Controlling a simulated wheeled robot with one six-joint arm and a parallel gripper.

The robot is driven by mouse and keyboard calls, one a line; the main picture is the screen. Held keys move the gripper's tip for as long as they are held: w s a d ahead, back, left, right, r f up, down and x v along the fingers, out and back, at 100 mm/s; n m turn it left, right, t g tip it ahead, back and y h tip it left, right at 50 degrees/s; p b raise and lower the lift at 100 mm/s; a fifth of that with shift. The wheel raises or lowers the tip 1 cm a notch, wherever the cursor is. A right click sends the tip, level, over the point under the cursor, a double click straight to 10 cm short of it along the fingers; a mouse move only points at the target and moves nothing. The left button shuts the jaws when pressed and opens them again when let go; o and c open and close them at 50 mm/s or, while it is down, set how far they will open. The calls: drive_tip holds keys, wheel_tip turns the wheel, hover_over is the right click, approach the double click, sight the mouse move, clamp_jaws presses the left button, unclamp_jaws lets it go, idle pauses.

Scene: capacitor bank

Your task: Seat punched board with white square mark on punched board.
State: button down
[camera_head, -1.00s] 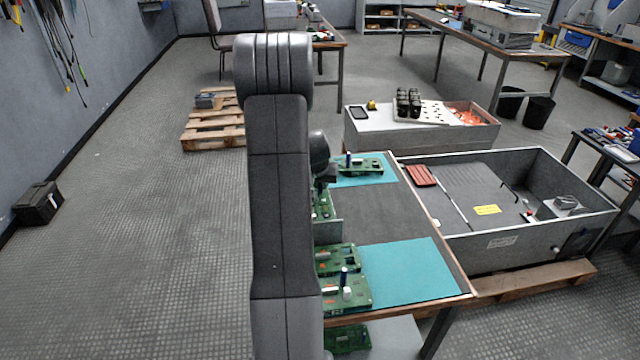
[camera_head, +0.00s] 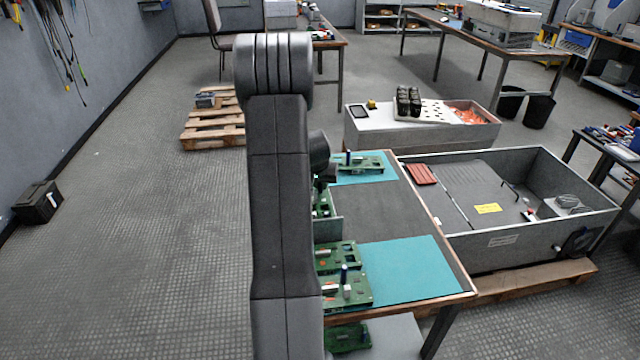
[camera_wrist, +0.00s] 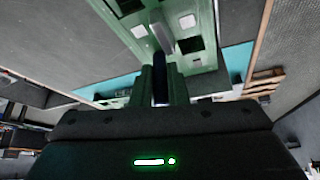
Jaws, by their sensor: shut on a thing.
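In the wrist view, my gripper (camera_wrist: 161,84) is shut on a dark blue upright handle (camera_wrist: 160,92). A green punched board (camera_wrist: 200,62) with dark openings and pale square marks (camera_wrist: 139,31) lies just beyond the fingertips; it appears to be the board with this handle, but the joint is hidden. A green board (camera_head: 374,168) with a dark blue post is at the far teal mat. Another green board (camera_head: 357,298) with a blue post and a white block is at the near end; which one carries the mark is unclear.
More green boards (camera_head: 336,254) stand along the table's left side, partly behind my arm. A grey open crate (camera_head: 530,245) stands right of the table. A board (camera_head: 347,338) is on a lower shelf.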

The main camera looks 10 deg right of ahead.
idle(0.3)
drive_tip(key=c, duration=1.3)
unclamp_jaws()
drive_tip(key=shift+c, duration=0.2)
drive_tip(key=v, duration=1.3)
drive_tip(key=shift+s+r, duration=0.2)
drive_tip(key=shift+r, duration=0.15)
drive_tip(key=x, duration=1.3)
drive_tip(key=shift+w+f, duration=0.2)
drive_tip(key=shift+f, duration=0.15)
